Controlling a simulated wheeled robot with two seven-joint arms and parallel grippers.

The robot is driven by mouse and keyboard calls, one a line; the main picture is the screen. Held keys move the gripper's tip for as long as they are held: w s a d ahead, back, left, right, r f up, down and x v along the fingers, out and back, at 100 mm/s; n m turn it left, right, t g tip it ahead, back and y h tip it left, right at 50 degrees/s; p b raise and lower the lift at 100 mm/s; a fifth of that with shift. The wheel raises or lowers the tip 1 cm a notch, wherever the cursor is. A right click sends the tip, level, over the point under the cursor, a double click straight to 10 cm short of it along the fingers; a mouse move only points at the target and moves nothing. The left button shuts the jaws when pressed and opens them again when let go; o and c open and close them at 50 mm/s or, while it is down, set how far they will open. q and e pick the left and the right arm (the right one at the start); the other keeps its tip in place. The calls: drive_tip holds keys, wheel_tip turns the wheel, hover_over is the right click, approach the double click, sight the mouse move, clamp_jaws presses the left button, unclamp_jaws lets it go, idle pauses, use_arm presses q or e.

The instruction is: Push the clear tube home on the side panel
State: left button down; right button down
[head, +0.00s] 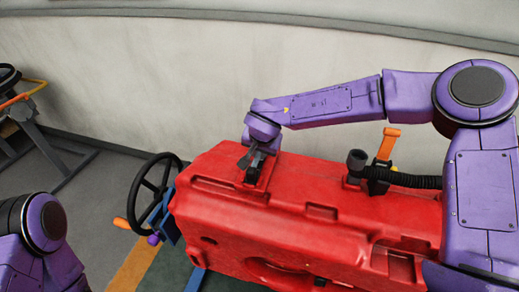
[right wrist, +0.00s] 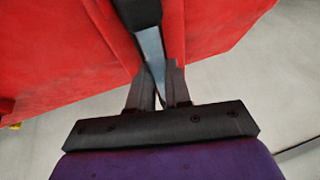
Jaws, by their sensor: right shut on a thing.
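My right gripper (head: 257,165) is at the far left part of the red tank (head: 320,205), over a recess in its body. In the right wrist view my right gripper (right wrist: 158,95) is shut on the clear tube (right wrist: 152,50), a pale grey-blue strip running up from between the fingers. The tube's upper end meets a dark fitting (right wrist: 138,12) beside the red body; whether it is fully seated I cannot tell. In the head view the gripper hides the tube. My left gripper is out of view; only part of that arm shows at lower left.
A steering wheel (head: 155,188) stands left of the tank. A black ribbed hose (head: 415,181) and an orange lever (head: 389,143) are on its top at right, near my right arm. A pale wall (head: 200,75) runs behind.

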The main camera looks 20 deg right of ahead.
drive_tip(key=c, duration=0.5)
unclamp_jaws()
drive_tip(key=shift+s+r+p, duration=0.2)
drive_tip(key=shift+r+p, duration=0.5)
drive_tip(key=shift+p, duration=0.15)
drive_tip(key=p+v, duration=0.3)
drive_tip(key=shift+r+p, duration=0.1)
drive_tip(key=shift+p, duration=0.25)
drive_tip(key=shift+s, duration=0.1)
